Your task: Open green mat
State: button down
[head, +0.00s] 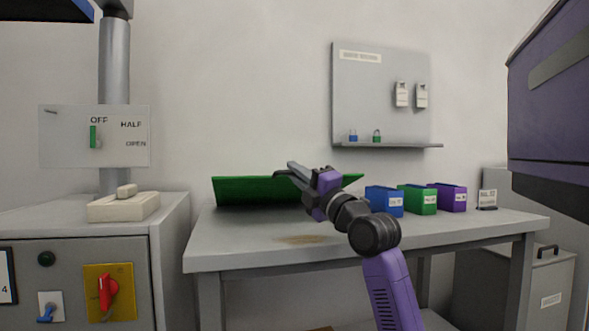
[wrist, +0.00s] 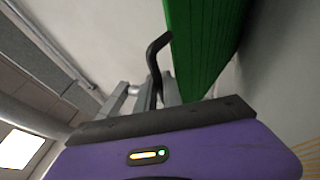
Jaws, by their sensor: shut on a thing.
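The green mat (head: 246,190) stands raised and tilted along the back of the grey table, as a long stiff panel. In the wrist view the mat (wrist: 203,45) is a ribbed green slab at upper right. My gripper (head: 288,172) is at the mat's upper edge, in front of it. In the wrist view my gripper (wrist: 150,92) is shut on a dark bent bar (wrist: 157,52), which reaches up beside the mat and looks like its handle. My arm hides the mat's middle right part, and the join between bar and mat is unclear.
Blue (head: 384,201), green (head: 417,199) and purple (head: 447,197) boxes stand right of my gripper on the table (head: 340,240). A wall board (head: 380,90) with a ledge hangs behind. A cabinet (head: 75,285) stands left. The table's front is clear.

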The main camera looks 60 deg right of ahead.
jog(key=shift+s+a+f+b, duration=0.15)
jog(key=shift+f+b, duration=0.3)
jog(key=shift+f, duration=0.55)
jog(key=shift+s+a+f+b, duration=0.1)
jog(key=shift+f+b, duration=0.35)
jog(key=shift+f, duration=0.5)
jog(key=c, duration=1.5)
grip_release()
jog(key=shift+r, duration=0.2)
jog(key=shift+s+a+r, duration=0.1)
jog(key=shift+a+r, duration=0.05)
jog(key=shift+s, duration=0.1)
